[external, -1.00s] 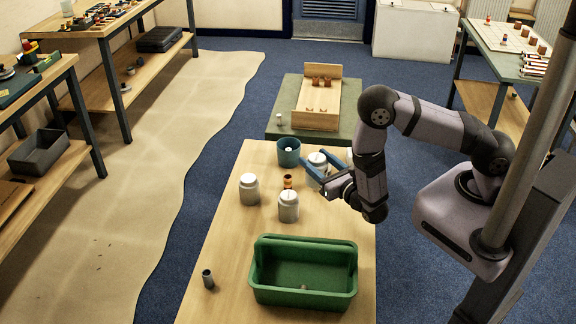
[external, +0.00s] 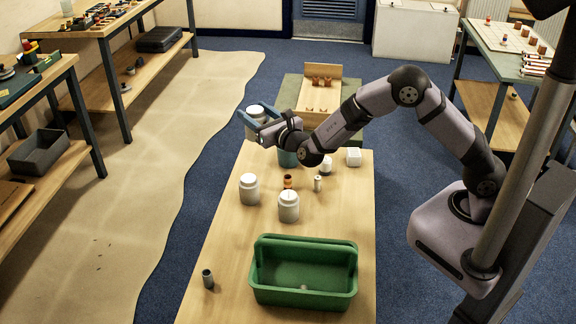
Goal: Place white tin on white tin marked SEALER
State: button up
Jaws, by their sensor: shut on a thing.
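My gripper (external: 256,113), with blue fingers, is shut on a white tin (external: 252,133) and holds it in the air over the far left of the wooden table. Two other white tins stand upright on the table, one to the left (external: 249,190) and one nearer the middle (external: 288,207). Both are apart from the held tin and nearer the camera. The word SEALER cannot be read on any tin at this size.
A teal pot (external: 287,158) stands partly behind my arm. A copper fitting (external: 288,181), a small whitish cylinder (external: 318,183) and a white block (external: 354,157) are nearby. A green tote (external: 303,297) and a grey cylinder (external: 208,279) are at the front.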

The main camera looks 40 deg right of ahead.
jog(key=shift+n+y, duration=0.5)
jog(key=shift+y, duration=0.2)
jog(key=shift+w+a+f+p, duration=0.1)
jog(key=shift+a+f+p, duration=0.45)
jog(key=shift+f, duration=1.95)
jog(key=shift+w+a+f+p, duration=0.15)
jog(key=shift+a+f+p, duration=0.4)
jog(key=shift+f, duration=1.9)
jog(key=shift+w+a+f+p, duration=0.1)
jog(key=shift+a+f+p, duration=0.45)
jog(key=shift+f, duration=1.95)
jog(key=shift+a+f+b, duration=0.1)
jog(key=shift+f+b, duration=0.05)
jog(key=shift+b, duration=0.25)
jog(key=o, duration=1.3)
jog(key=shift+s, duration=0.15)
